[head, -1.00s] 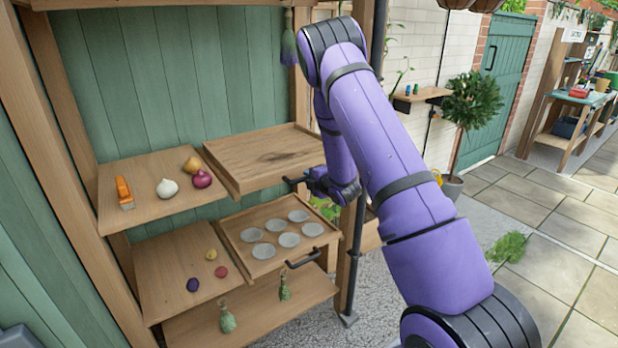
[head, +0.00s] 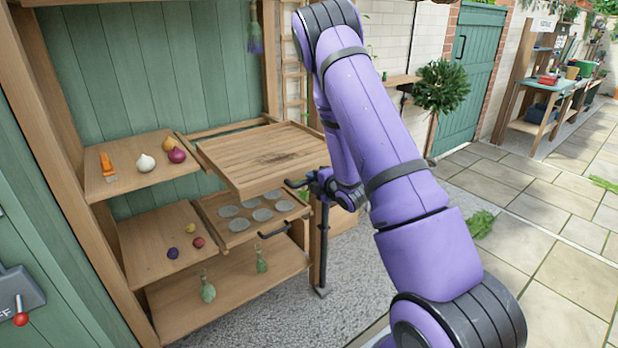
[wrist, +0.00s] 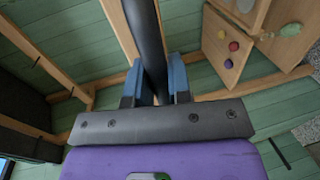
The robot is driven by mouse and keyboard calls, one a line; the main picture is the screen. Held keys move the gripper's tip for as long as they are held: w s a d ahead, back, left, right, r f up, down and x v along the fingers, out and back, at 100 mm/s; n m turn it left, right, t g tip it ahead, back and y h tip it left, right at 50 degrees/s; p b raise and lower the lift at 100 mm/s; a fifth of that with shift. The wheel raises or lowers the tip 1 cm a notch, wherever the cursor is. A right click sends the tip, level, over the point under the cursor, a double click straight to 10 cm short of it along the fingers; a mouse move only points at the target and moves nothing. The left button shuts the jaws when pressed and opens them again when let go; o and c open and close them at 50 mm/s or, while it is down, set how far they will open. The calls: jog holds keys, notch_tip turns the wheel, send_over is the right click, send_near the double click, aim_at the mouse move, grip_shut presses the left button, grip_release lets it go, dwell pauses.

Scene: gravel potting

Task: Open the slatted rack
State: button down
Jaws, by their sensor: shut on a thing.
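The slatted rack (head: 262,158) is a shallow wooden tray with a slatted floor in the upper right of the shelf unit. It is slid partly out, and its runners show behind it. Its dark handle (head: 298,184) is at its front edge. My gripper (head: 318,182) is at this handle. In the wrist view my gripper (wrist: 161,85) has its two blue fingers closed on either side of the dark handle bar (wrist: 148,40). My arm hides the right end of the handle in the head view.
Below is a tray (head: 236,238) with several pale discs and its own dark handle (head: 273,231). The left shelf (head: 120,183) bears onions and an orange item. A dark post (head: 323,248) stands close to my gripper.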

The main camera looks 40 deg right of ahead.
jog(key=shift+s, duration=0.4)
jog(key=c, duration=1.1)
grip_release()
jog(key=shift+o, duration=0.2)
jog(key=v, duration=1)
jog(key=shift+s, duration=0.35)
jog(key=shift+w+r, duration=0.1)
